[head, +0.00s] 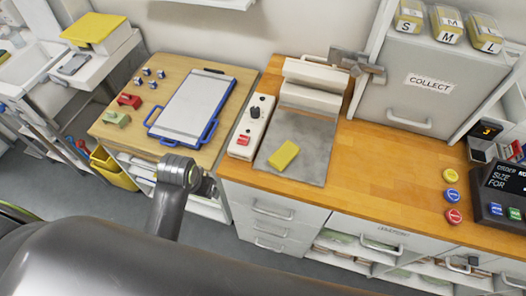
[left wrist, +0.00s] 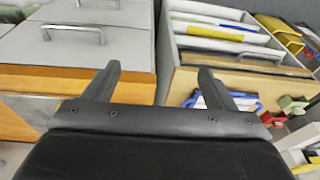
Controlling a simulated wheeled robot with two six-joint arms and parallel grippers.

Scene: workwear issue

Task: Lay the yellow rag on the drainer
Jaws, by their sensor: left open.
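A small yellow folded piece (head: 284,155), which looks like the yellow rag, lies on the grey metal plate of a press on the orange wooden counter. A blue-framed rack with a pale flat top (head: 195,104), which may be the drainer, lies on the light wooden table to the left; part of its blue frame shows in the left wrist view (left wrist: 245,101). My left gripper (head: 208,188) is over the front edge near the gap between table and counter, away from the yellow piece. In the left wrist view its fingers (left wrist: 158,70) are apart with nothing between them. My right gripper is not visible.
A white control box (head: 251,126) with a red button stands between rack and plate. Red (head: 129,101) and green (head: 116,119) blocks and several small blue pieces lie left of the rack. A grey COLLECT cabinet (head: 412,85) stands behind. The counter's middle right (head: 385,160) is clear.

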